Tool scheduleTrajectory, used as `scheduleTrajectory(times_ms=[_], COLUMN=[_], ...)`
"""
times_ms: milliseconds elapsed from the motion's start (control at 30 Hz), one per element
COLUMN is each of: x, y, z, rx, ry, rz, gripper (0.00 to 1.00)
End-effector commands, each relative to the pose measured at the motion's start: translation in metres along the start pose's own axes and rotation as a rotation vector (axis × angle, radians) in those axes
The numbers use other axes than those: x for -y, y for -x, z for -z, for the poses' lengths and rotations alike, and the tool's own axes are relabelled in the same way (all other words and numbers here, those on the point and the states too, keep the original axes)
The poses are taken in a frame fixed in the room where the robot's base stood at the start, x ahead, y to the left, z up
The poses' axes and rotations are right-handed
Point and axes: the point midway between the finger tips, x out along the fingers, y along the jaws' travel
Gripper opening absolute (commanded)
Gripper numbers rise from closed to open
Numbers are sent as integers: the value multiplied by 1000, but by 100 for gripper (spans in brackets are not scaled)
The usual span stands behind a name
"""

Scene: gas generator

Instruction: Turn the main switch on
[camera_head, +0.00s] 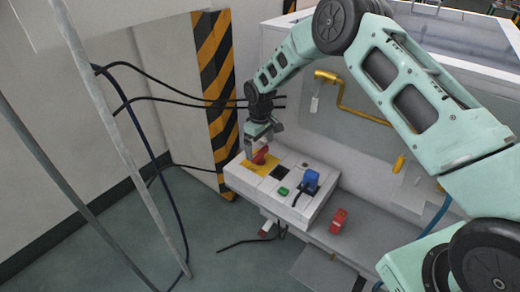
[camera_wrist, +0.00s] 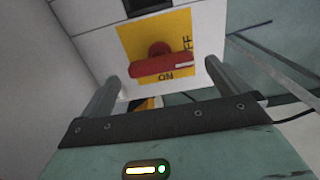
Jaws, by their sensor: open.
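The main switch (camera_head: 260,156) is a red rotary handle on a yellow plate, on top of a pale control box. In the wrist view the red handle (camera_wrist: 164,66) lies crosswise on the yellow plate (camera_wrist: 128,40), with "ON" below it and "FF" readable at its right side. My gripper (camera_head: 262,150) points down at the handle. In the wrist view its two fingers (camera_wrist: 166,88) are apart, one to each side of the handle's ends. The handle is between or just beyond the fingertips; I cannot tell whether they touch it.
The control box (camera_head: 318,208) also carries a black square (camera_head: 280,172), a green button (camera_head: 283,191) and a blue plug (camera_head: 311,180). A red object (camera_head: 338,220) sits in front. A striped post (camera_head: 216,85) and black cables (camera_head: 160,99) stand close behind. Yellow piping (camera_head: 345,98) runs to the right.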

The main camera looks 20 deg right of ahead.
Motion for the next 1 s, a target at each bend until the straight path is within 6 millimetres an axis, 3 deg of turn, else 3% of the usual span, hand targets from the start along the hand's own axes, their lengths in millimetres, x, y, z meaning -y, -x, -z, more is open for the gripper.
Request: scheduleTrajectory(times_ms=[200, 567, 800, 1000], x=[0, 0, 0, 0], y=[-24, -28, -28, -28], z=[0, 0, 0, 0], rx=[0, 0, 0, 0], ry=[-1, 0, 0, -15], rz=[0, 0, 0, -1], gripper=[100, 100, 41, 41])
